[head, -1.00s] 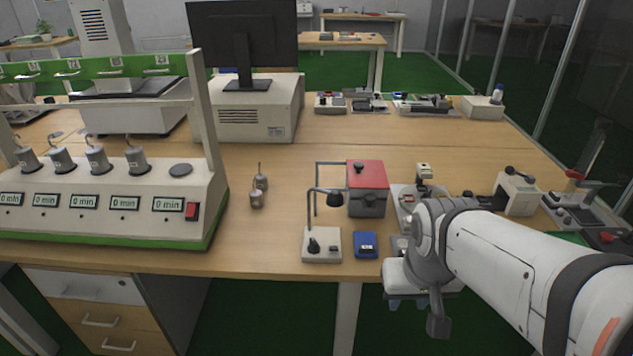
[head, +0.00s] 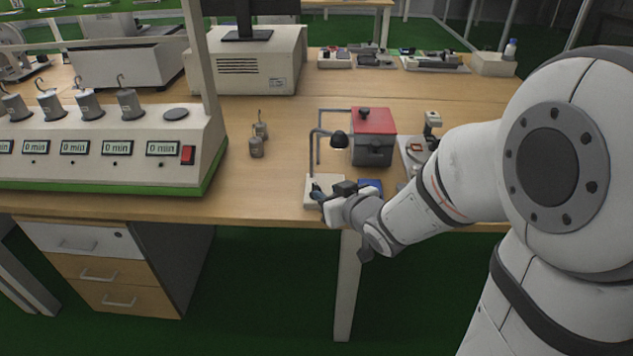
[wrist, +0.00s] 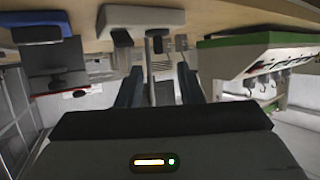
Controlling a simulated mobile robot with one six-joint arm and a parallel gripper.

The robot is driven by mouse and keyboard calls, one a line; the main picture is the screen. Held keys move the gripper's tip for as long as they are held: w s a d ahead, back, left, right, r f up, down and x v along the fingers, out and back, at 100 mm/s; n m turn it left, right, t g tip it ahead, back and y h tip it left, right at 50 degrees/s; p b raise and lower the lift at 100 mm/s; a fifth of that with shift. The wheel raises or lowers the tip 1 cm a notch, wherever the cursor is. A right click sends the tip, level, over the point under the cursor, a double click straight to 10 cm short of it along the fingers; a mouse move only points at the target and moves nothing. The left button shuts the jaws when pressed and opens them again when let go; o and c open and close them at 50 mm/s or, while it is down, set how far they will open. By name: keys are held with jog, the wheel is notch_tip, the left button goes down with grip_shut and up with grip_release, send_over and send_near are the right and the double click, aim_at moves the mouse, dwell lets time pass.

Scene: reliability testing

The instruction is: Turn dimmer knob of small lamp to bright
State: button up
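The small lamp has a pale base (head: 312,183), a thin grey post and a dark shade (head: 338,139), and stands near the table's front edge. My two fingers (wrist: 160,85) stand apart, with that part in line with the gap. I cannot tell whether they touch it.
A blue box (head: 371,186) is just right of the lamp, partly behind my arm. A red-topped grey box (head: 373,135) stands behind it. Small hooked weights (head: 257,148) and a large timer rig (head: 100,160) are to the left. Bare tabletop (head: 240,195) lies between rig and lamp.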

aim_at(317, 185)
jog(key=shift+p+x, duration=0.95)
jog(key=shift+p, duration=0.9)
jog(key=x, duration=0.5)
jog(key=shift+w+a+f, duration=0.1)
jog(key=shift+w+f, duration=0.05)
jog(key=shift+w, duration=0.15)
grip_shut()
jog(key=shift+a, duration=0.1)
